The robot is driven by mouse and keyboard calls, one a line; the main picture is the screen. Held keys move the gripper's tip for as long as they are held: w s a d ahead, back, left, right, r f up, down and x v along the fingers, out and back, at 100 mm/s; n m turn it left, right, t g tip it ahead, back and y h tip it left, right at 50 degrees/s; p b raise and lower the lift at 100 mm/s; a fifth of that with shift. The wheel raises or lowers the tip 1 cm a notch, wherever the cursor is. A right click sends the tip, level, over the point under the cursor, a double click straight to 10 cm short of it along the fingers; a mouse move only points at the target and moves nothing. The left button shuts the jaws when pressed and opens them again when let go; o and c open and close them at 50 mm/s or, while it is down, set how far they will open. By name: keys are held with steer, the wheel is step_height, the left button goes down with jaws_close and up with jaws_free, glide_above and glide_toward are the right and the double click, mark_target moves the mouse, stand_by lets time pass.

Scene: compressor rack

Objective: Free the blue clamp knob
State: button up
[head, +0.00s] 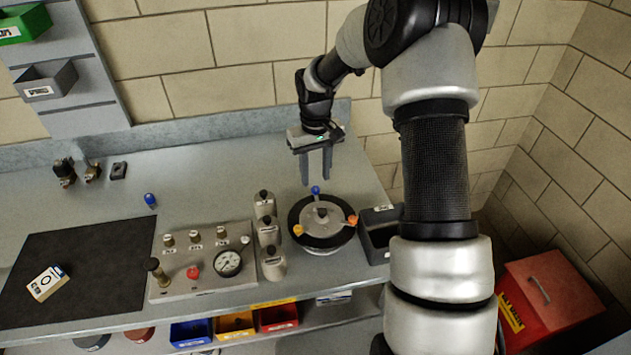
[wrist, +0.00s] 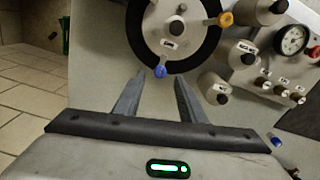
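The blue clamp knob (head: 316,190) sits at the back rim of a round lid with a black ring (head: 293,216). An orange knob (head: 352,220) and a yellow knob (head: 298,230) are on the same ring. My gripper (head: 318,181) hangs above the blue knob, fingers pointing down, open and empty. In the wrist view the blue knob (wrist: 160,71) lies just beyond and between the two fingertips (wrist: 160,78), apart from both. The orange knob is hidden in the wrist view; a yellow one (wrist: 225,19) shows there.
Several grey bottles (head: 268,230) stand left of the lid, beside a gauge panel (head: 196,282). A dark open bin (head: 378,246) is close on the right.

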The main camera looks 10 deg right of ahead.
mark_target(316, 188)
steer(key=shift+f, duration=1.75)
jaws_close()
